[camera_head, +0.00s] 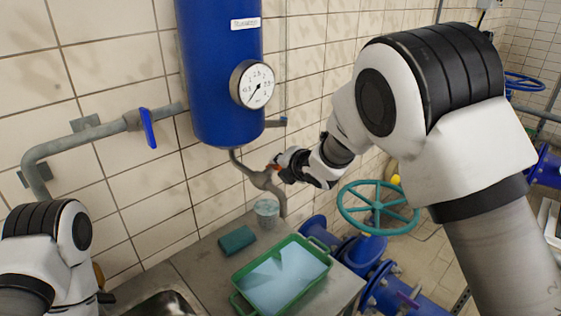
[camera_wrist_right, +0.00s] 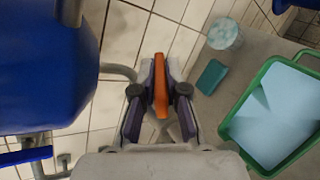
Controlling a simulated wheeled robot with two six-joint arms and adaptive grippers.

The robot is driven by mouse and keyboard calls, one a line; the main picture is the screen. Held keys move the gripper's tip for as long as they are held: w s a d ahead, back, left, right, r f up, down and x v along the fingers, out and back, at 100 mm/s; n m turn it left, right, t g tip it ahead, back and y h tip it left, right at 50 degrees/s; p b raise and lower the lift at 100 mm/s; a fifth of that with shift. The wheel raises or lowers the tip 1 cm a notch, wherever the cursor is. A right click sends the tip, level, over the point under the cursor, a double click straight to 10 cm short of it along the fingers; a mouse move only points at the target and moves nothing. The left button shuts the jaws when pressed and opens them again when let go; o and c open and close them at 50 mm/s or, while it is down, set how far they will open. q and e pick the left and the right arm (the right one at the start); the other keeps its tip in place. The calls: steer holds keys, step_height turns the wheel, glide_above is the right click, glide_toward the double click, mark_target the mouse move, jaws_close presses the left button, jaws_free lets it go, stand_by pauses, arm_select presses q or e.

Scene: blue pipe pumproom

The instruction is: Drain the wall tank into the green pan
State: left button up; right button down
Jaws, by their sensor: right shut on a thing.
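The blue wall tank (camera_head: 218,75) hangs on the tiled wall with a round gauge (camera_head: 252,84) on its side. A grey drain pipe (camera_head: 240,163) curves down from its bottom. My right gripper (camera_head: 279,167) is at this pipe, shut on an orange lever (camera_wrist_right: 161,88), which stands between the fingers in the right wrist view. The green pan (camera_head: 327,250) lies on the bench right of and below the pipe; it also shows in the wrist view (camera_wrist_right: 229,122). Its inside is pale blue; I cannot tell how deep any liquid is. My left gripper is out of sight; only its arm shows.
A clear jar (camera_head: 267,212) stands by the pipe's lower end, near a teal sponge (camera_head: 237,240). A teal handwheel (camera_head: 345,208) and blue pipework are right of the bench. A blue lever (camera_head: 148,128) is on the left pipe.

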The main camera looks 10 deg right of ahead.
steer(key=shift+h, duration=0.3)
steer(key=c, duration=1.2)
jaws_free()
steer(key=shift+w+a, duration=0.1)
steer(key=v, duration=1.2)
steer(key=shift+r, duration=0.15)
steer(key=shift+w+g, duration=0.15)
steer(key=shift+g, duration=0.15)
